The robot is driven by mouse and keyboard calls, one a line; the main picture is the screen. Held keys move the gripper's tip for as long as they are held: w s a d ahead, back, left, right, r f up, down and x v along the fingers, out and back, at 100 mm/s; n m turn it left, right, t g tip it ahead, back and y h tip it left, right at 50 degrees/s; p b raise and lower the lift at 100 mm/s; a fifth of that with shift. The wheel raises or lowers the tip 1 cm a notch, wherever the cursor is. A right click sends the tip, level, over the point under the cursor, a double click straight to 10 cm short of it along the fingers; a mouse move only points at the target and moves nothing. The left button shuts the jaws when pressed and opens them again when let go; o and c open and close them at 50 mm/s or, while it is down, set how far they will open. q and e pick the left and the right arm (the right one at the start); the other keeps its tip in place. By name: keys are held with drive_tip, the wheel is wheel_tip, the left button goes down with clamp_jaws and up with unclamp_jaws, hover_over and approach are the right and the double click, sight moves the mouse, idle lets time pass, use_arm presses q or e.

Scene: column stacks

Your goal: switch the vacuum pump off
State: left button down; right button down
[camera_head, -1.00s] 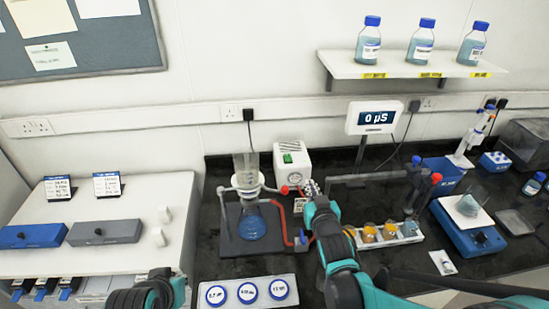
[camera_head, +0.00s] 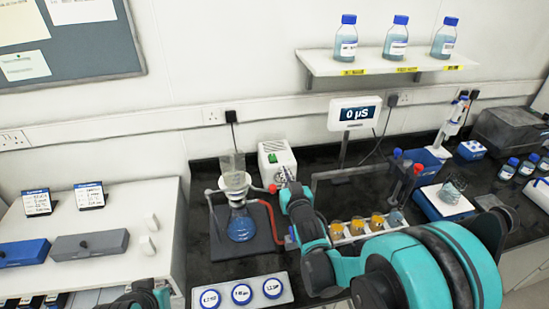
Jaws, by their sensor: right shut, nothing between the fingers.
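The vacuum pump (camera_head: 268,147) is a white box against the wall, with a green switch (camera_head: 272,157) on its top. A red knob or fitting shows at its lower front left. My right gripper (camera_head: 285,175) is shut and empty, right at the pump's front. It hides part of the pump's lower front, and I cannot tell whether it touches. Of my left arm only a teal and black part shows at the bottom edge; its fingers are out of view.
Left of my right gripper, a glass flask with blue liquid (camera_head: 241,228) and a funnel stand on a dark base, with a red hose. A rack of orange vials (camera_head: 357,227) stands right. Three lidded pots (camera_head: 242,294) sit in front. A display (camera_head: 355,113) stands behind.

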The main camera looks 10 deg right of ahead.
drive_tip(key=b, duration=0.2)
hover_over(275, 160)
drive_tip(key=s, duration=0.1)
drive_tip(key=shift+f, duration=0.9)
drive_tip(key=shift+w+f+b, duration=0.2)
drive_tip(key=shift+f+b, duration=0.1)
drive_tip(key=shift+f, duration=0.3)
drive_tip(key=shift+w+f+b, duration=0.2)
drive_tip(key=shift+f+b, duration=0.05)
drive_tip(key=shift+f, duration=1.1)
drive_tip(key=shift+w+g, duration=0.15)
drive_tip(key=shift+g, duration=0.15)
drive_tip(key=shift+f, duration=0.1)
drive_tip(key=r+p, duration=0.3)
drive_tip(key=r, duration=0.2)
drive_tip(key=shift+w, duration=0.2)
drive_tip(key=s+r+p, duration=0.1)
drive_tip(key=s+r, duration=0.2)
drive_tip(key=s, duration=0.6)
drive_tip(key=s+r+p, duration=0.2)
drive_tip(key=s+r, duration=0.1)
drive_tip(key=s, duration=0.6)
drive_tip(key=shift+s+r, duration=0.2)
drive_tip(key=shift+s, duration=0.05)
